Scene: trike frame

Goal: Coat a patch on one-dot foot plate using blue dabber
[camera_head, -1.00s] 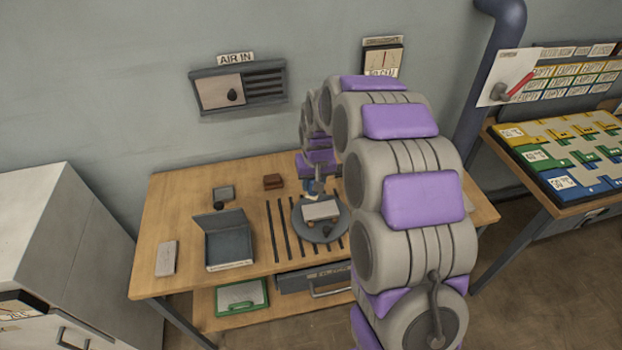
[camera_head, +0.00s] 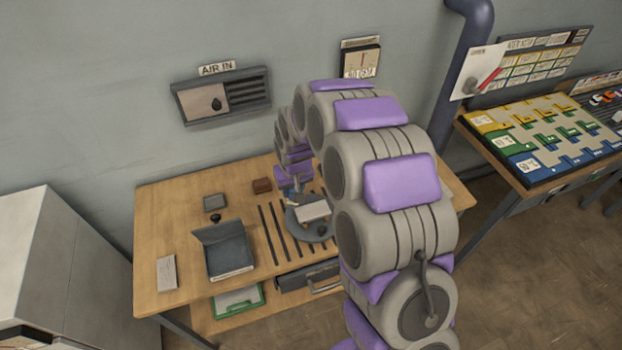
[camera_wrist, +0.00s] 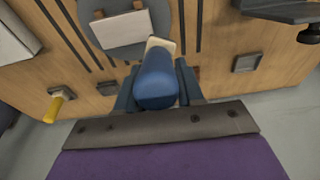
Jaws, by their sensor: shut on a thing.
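My gripper (camera_wrist: 158,90) is shut on the blue dabber (camera_wrist: 156,80). The dabber's pale pad (camera_wrist: 161,45) points away from the wrist, beside the edge of a light grey plate (camera_wrist: 122,28). I cannot tell whether the pad touches it. The plate also shows in the head view (camera_head: 313,211), lying on a round grey turntable (camera_head: 322,232) on the bench. No dot mark is readable on this plate, so I cannot confirm it is the one-dot foot plate. In the head view, my arm hides part of the turntable, and my gripper is small at its back left.
The wooden bench (camera_head: 180,230) holds an open grey box (camera_head: 226,252), a pale block (camera_head: 167,273), a small dark square (camera_head: 215,202) and a brown block (camera_head: 262,186). A yellow-handled tool (camera_wrist: 60,103) shows in the wrist view. Dark slots (camera_head: 268,235) run beside the turntable.

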